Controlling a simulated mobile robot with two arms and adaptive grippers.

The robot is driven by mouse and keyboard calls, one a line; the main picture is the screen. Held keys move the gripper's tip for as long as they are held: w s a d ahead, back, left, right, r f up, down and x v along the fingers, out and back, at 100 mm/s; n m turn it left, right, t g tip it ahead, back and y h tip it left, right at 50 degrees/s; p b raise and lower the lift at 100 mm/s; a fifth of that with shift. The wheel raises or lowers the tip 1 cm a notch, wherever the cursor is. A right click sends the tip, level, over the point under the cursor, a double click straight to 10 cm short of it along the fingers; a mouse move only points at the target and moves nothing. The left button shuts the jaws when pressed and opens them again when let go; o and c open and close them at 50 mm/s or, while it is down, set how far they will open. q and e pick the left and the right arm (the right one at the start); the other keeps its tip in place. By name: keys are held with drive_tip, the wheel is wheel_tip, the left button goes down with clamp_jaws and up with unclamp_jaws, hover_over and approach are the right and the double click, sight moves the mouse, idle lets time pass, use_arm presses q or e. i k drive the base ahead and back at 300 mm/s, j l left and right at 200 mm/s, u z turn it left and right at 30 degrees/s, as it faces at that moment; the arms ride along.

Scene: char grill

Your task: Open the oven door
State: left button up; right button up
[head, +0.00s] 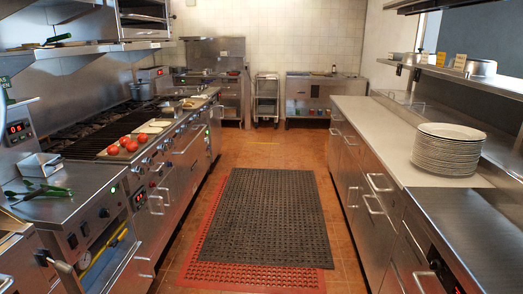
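The cooking line (172,183) runs along the left side, with knobs and lit displays above steel front panels. Its fronts carry bar handles, one at mid-line (156,204) and one nearer to me (145,266). These fronts look flush and shut. I cannot tell for sure which of them is the oven door. At the near left, a unit (95,240) has a dark recessed or windowed front with a yellow bar and a gauge. Neither of my grippers is in view.
A black mat (265,215) over a red mat (255,274) covers the aisle, which is otherwise clear. A counter (362,118) with handled fronts lines the right, bearing stacked plates (448,150). Tomatoes (125,145) sit by the grill (95,133); tongs (38,190) lie near left.

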sight(190, 159)
drive_tip(key=i, duration=1.15)
drive_tip(key=i+l+u, duration=0.15)
drive_tip(key=i, duration=1)
